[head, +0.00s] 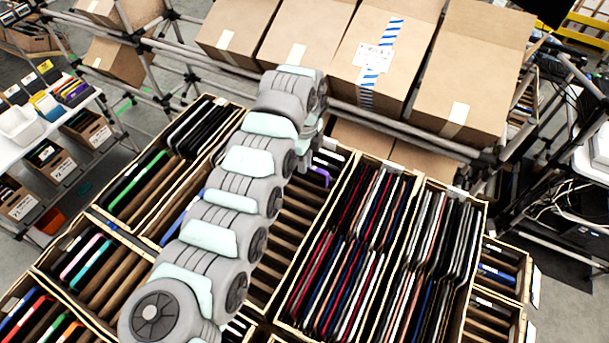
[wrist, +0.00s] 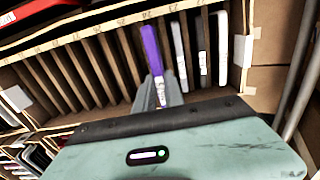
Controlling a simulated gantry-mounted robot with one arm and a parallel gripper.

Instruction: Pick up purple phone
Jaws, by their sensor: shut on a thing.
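The purple phone (wrist: 151,50) stands on edge in a slotted cardboard carton in the wrist view, with a white label low on its side. My gripper (wrist: 159,88) is shut on the lower visible part of the phone, its grey fingers on either side of it. In the head view a bit of the purple phone (head: 321,173) shows just right of the end of my arm. The fingers are hidden by my arm there. I cannot tell whether the phone is clear of its slot.
White and grey phones (wrist: 202,50) stand in slots just right of the purple one; slots to the left are empty. Carton dividers and walls (wrist: 247,50) are close. Cartons packed with phones (head: 345,250) lie to the right, and large boxes (head: 385,50) stand behind a pipe rail.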

